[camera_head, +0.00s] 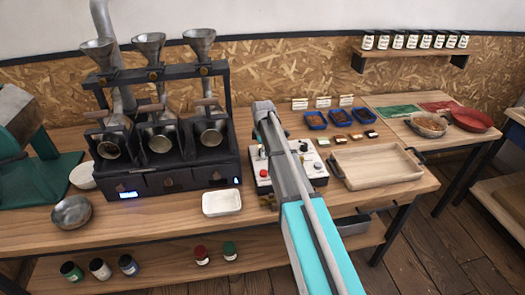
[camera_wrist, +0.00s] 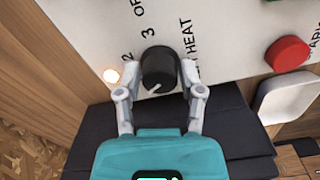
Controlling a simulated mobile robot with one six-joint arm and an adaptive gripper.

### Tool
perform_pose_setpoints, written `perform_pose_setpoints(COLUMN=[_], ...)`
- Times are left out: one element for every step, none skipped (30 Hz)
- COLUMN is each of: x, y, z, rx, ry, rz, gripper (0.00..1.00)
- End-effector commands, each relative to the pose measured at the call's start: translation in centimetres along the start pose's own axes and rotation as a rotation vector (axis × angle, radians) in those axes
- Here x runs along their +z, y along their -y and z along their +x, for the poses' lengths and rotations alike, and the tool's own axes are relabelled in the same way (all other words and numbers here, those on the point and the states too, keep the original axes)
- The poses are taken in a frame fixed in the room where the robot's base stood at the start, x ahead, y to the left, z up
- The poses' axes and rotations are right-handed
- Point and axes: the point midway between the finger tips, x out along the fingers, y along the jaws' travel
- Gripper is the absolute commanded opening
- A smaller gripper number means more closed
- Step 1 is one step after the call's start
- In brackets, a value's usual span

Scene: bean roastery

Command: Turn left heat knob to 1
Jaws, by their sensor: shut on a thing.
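The black heat knob (camera_wrist: 159,66) is on a white panel marked HEAT, 3 and 2 in the wrist view. My gripper (camera_wrist: 160,76) is shut on it, one finger on each side. The knob's white pointer line faces the lower left of the picture, past the 2. The mark 1 does not show; a finger may cover it. A small glowing light (camera_wrist: 111,75) is left of the knob. In the head view the white control box (camera_head: 308,166) is partly covered by my arm, and the gripper and held knob cannot be made out.
A red button (camera_wrist: 288,54) is to the right on the panel. The roaster with three funnels (camera_head: 165,180) stands left of the box, with a white tray (camera_head: 222,203) between. A wooden tray (camera_head: 378,168) and several blue bins (camera_head: 341,117) are to the right.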

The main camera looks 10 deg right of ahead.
Motion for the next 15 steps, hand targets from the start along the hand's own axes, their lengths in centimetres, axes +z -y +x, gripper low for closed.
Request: perform_pose_setpoints(x=[0.01, 0.01, 0.01, 0.01, 0.01, 0.01, 0.01, 0.01, 0.01, 0.01, 0.01, 0.00, 0.00, 0.00, 0.00], y=[0.12, 0.12, 0.12, 0.13, 0.13, 0.13, 0.13, 0.13, 0.13, 0.13, 0.13, 0.12, 0.11, 0.10, 0.10], z=[0.04, 0.04, 0.04, 0.04, 0.04, 0.04, 0.04, 0.04, 0.04, 0.04, 0.04, 0.04, 0.03, 0.03, 0.03], rx=[-0.002, -0.002, -0.002, -0.002, -0.002, -0.002, -0.003, -0.003, -0.003, -0.003, -0.003, -0.002, -0.002, -0.002, -0.002], ry=[0.001, 0.001, 0.001, 0.001, 0.001, 0.001, 0.001, 0.001, 0.001, 0.001, 0.001, 0.001, 0.001, 0.001, 0.001], rz=[-0.002, -0.002, -0.002, -0.001, -0.001, -0.001, -0.001, -0.001, -0.001, -0.001, -0.001, -0.001, 0.000, 0.000, 0.000], gripper=[0.02, 0.02, 0.02, 0.02, 0.02, 0.02, 0.02, 0.02, 0.52, 0.57, 0.63, 0.70, 0.76, 0.81, 0.86])
